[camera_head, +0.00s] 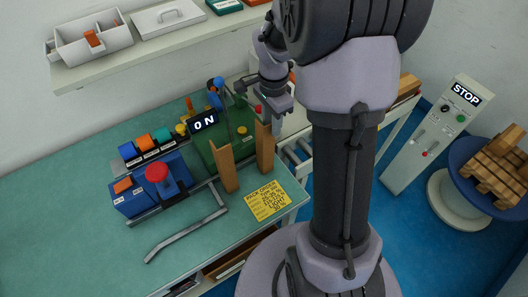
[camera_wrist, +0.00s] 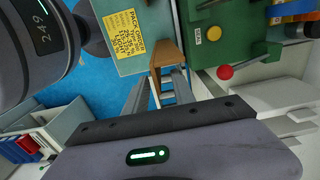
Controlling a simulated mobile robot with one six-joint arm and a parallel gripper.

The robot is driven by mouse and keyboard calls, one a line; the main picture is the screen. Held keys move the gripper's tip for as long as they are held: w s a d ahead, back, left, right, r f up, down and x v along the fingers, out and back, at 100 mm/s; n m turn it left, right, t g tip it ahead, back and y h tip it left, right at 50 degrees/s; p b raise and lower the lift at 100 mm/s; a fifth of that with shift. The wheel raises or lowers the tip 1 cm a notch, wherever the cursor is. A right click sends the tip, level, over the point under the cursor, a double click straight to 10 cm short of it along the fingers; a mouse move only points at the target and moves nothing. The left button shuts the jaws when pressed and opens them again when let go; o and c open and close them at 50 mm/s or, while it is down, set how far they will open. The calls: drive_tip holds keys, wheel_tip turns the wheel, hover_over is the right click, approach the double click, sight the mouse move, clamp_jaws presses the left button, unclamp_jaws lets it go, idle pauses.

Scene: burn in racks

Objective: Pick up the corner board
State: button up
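Two upright brown boards stand at the front of the green machine in the head view: a left board (camera_head: 226,168) and a right board (camera_head: 264,148). I cannot tell which is the corner board. A brown angled board (camera_wrist: 166,54) shows in the wrist view, between the yellow card and the green machine. My gripper (camera_head: 272,104) is above and behind the right board, close to its top; contact cannot be told.
A yellow card (camera_head: 266,201) lies near the bench edge. The STOP post (camera_head: 436,130) stands right.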

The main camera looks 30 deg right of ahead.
sight(265, 142)
wheel_tip(265, 142, down, 6)
drive_tip(key=a+b, duration=0.1)
drive_tip(key=b, duration=0.1)
drive_tip(key=shift+s, duration=0.15)
drive_tip(key=shift+r, duration=0.15)
clamp_jaws()
idle(1.1)
